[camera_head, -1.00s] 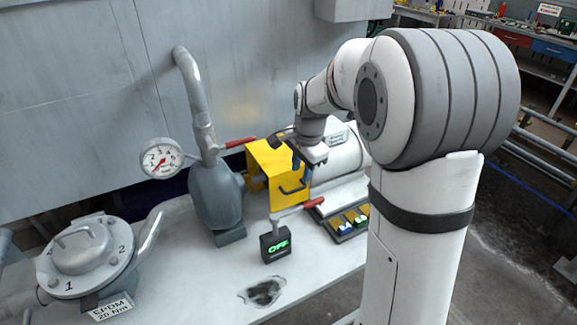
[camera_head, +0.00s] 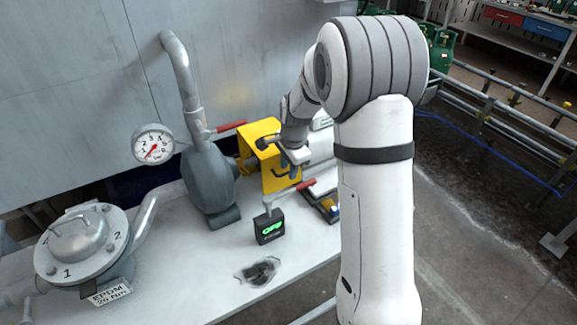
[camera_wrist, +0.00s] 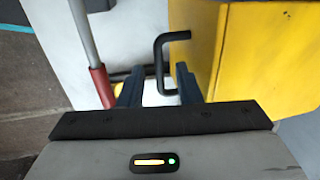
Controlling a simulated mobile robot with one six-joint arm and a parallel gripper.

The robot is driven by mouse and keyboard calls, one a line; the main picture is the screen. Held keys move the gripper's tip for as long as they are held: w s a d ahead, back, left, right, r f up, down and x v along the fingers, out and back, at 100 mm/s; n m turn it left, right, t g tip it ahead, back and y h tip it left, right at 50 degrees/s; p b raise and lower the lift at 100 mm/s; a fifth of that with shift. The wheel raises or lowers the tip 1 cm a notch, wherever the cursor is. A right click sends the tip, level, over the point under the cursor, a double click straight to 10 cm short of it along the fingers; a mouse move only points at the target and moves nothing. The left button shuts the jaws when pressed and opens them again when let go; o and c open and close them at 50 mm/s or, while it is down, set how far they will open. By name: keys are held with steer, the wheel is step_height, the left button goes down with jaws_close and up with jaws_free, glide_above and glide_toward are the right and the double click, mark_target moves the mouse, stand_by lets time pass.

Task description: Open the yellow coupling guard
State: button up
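The yellow coupling guard (camera_head: 262,152) stands on the bench in the head view, in its middle. Its yellow face fills the right of the wrist view (camera_wrist: 265,60). A black bent handle (camera_wrist: 159,62) sticks out from that face. My gripper (camera_wrist: 158,72) is open, with its two blue fingertips apart. In the wrist view the handle's long bar shows between the fingertips. I cannot tell whether a finger touches it. In the head view my gripper (camera_head: 290,169) is in front of the guard's right side and partly hides it.
A red-handled lever (camera_wrist: 102,85) runs close to the left finger; it also shows in the head view (camera_head: 292,190) above the box reading OFF (camera_head: 270,229). A grey pump (camera_head: 208,182), gauge (camera_head: 153,144) and lidded vessel (camera_head: 82,240) stand to the left.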

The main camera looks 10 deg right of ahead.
steer(key=shift+c, duration=0.2)
jaws_close()
stand_by(0.3)
